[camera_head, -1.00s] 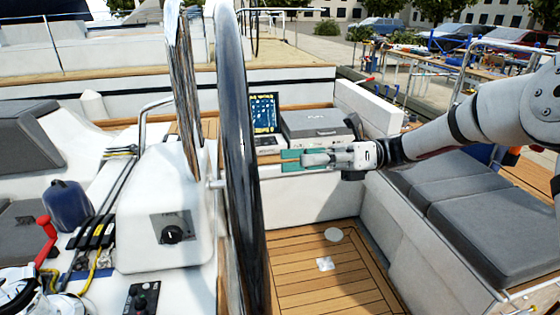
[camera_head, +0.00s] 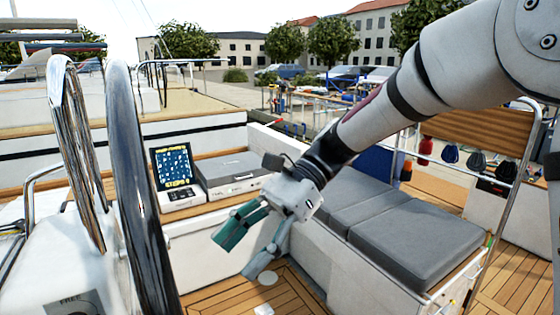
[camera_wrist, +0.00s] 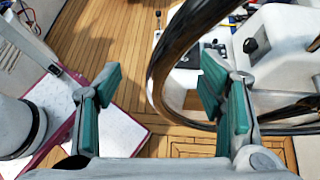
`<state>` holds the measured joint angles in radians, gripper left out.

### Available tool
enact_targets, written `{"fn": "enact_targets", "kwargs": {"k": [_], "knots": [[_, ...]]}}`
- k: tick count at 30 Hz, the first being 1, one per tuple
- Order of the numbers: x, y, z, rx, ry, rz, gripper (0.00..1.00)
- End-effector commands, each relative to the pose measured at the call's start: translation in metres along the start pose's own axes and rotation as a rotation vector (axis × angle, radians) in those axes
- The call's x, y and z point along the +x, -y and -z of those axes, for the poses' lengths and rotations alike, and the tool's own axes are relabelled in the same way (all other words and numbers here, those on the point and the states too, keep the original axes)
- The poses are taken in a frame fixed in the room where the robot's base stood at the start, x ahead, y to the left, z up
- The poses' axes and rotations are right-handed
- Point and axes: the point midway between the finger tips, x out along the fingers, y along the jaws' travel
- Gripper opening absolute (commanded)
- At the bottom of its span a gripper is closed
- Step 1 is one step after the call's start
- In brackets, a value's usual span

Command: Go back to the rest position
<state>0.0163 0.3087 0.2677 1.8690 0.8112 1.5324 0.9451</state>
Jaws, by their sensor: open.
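My gripper (camera_head: 243,246) hangs in the middle of the head view with its green-padded fingers apart and nothing between them. It points down and to the left, above the wooden cockpit floor. In the wrist view the two fingers (camera_wrist: 163,95) are spread wide, with teak planks and part of the wheel rim seen beyond them. My arm reaches in from the upper right of the head view.
The steering wheel (camera_head: 139,200) stands upright left of my gripper. A display (camera_head: 172,166) and a grey case (camera_head: 233,173) sit on the ledge behind it. A grey cushioned bench (camera_head: 410,245) lies to the right. The cockpit floor (camera_head: 290,290) below looks clear.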

Motion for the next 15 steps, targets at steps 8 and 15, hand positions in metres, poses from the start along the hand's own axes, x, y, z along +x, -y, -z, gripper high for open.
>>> {"fn": "enact_targets", "kwargs": {"k": [8, 15], "knots": [[-0.027, -0.073, 0.025, -0.313, -0.438, 0.054, 0.62], [-0.058, -0.137, 0.049, -0.576, -0.801, 0.020, 0.62]]}}
